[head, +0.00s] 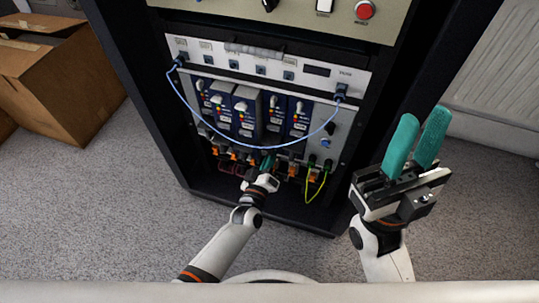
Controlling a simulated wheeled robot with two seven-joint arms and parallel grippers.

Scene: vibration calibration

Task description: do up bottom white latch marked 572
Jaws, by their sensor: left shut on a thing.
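A row of blue modules with white latches (246,106) sits in the black rack (170,120). The number 572 is too small to read, so I cannot tell which latch bears it. My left gripper (267,162) reaches in from below to the lower edge of the modules, beside the orange connectors. Its teal fingers are shut on a small part there, which the gripper itself mostly hides. My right gripper (422,120) is raised to the right of the rack. Its two teal fingers point up, apart and empty.
A blue cable (222,136) hangs in a loop across the modules between two panel sockets. Yellow-green wires (316,188) hang right of my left gripper. A red button (364,10) is on the upper panel. A cardboard box (70,85) stands left on the carpet.

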